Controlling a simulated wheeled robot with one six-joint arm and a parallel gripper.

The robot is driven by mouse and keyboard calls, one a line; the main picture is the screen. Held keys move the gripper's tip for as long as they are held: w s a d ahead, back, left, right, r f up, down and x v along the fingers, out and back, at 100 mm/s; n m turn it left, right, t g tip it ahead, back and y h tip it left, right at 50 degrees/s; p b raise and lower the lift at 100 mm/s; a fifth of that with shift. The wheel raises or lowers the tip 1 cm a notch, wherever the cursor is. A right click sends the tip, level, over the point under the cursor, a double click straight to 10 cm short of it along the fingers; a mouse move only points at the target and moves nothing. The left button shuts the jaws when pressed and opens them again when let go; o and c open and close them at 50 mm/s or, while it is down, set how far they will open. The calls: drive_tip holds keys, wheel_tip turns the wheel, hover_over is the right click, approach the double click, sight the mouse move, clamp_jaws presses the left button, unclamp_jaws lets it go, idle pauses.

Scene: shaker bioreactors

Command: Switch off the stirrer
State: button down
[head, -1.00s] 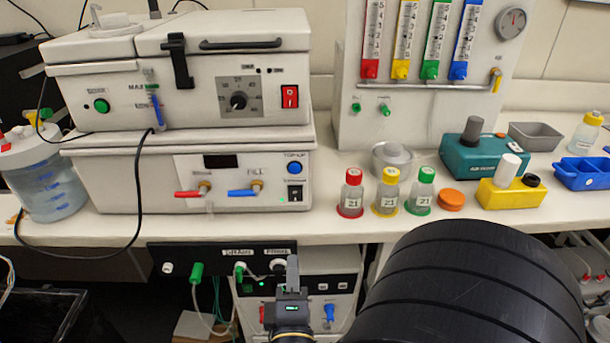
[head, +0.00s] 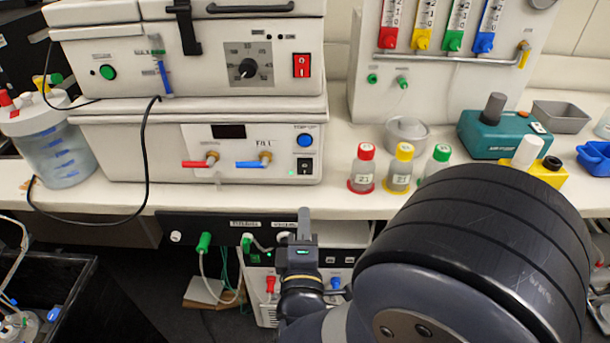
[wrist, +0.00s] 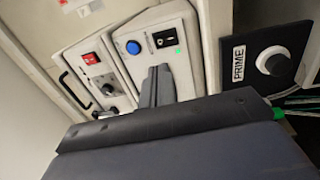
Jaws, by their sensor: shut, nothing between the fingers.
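A black rocker switch (head: 304,167) with a small label sits at the right end of the lower white unit (head: 100,158). It also shows in the wrist view (wrist: 165,38), with a lit green light beside it. I cannot read its label surely. A blue button (head: 305,140) is just above it. The upper unit has a dial (head: 248,68) and a red rocker switch (head: 301,65). My gripper (head: 304,218) is shut and empty, pointing up at the bench's front edge, below the black switch and apart from it. Its fingers show in the wrist view (wrist: 156,86).
A dark panel (head: 190,228) with green connectors hangs under the bench edge; the wrist view shows its PRIME knob (wrist: 273,61). Red and blue valve handles (head: 250,164) stick out left of the black switch. Bottles (head: 362,170) stand to the right, behind my arm.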

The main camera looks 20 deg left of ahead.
sight(305, 166)
drive_tip(key=p+x, duration=0.1)
drive_tip(key=x, duration=1)
drive_tip(key=shift+w, duration=0.1)
